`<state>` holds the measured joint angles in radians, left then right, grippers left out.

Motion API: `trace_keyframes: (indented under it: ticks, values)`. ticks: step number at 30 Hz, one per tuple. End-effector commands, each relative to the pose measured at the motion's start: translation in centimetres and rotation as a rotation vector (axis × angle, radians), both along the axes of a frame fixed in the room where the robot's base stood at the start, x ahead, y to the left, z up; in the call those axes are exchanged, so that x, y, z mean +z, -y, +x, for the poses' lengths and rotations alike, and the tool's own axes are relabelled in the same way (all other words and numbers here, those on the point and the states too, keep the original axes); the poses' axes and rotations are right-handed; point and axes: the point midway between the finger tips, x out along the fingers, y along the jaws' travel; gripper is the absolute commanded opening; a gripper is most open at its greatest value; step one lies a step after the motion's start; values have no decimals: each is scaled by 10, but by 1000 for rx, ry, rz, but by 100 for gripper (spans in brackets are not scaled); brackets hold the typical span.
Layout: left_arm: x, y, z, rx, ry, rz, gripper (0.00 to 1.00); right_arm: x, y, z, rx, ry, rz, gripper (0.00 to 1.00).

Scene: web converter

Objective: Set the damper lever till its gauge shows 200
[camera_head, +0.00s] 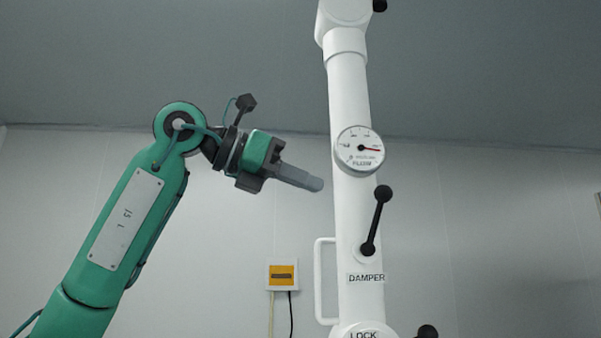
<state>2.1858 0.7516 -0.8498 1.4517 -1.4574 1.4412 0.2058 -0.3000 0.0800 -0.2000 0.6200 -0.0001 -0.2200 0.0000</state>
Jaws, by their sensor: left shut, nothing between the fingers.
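The damper lever (377,220) is a black bar with a round knob (383,193) at its upper end, on the white column. It points up and slightly right from its pivot (368,249), above the DAMPER label (365,278). The gauge numbers are too small to read. My left gripper (316,184) is shut and empty, left of the column and apart from the lever, at about the knob's height. My right gripper is not in view.
The white column (348,90) stands upright in the middle. A white handle (319,280) sticks out on its lower left. A LOCK label (364,335) and another black knob (427,331) show at the bottom. A yellow-fronted box (282,275) is on the wall behind.

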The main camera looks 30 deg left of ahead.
Motion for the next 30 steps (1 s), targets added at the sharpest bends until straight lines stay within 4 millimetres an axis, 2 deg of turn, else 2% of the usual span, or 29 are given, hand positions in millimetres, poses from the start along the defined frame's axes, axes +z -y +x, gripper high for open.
trace_keyframes:
  ticks: [1, 6, 13, 19, 30]
  values:
    - [0, 8, 9, -2, -3, 3, 0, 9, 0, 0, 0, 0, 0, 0]
    - [-9, 31, 37, -3, -3, 3, 0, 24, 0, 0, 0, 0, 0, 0]
    - [-20, 53, 63, -1, -1, 1, 0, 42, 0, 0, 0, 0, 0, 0]
    - [-26, 61, 73, -1, -1, -1, 0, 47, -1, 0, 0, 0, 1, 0]
    - [-27, 63, 74, -1, 1, -1, 0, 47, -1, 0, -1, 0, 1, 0]
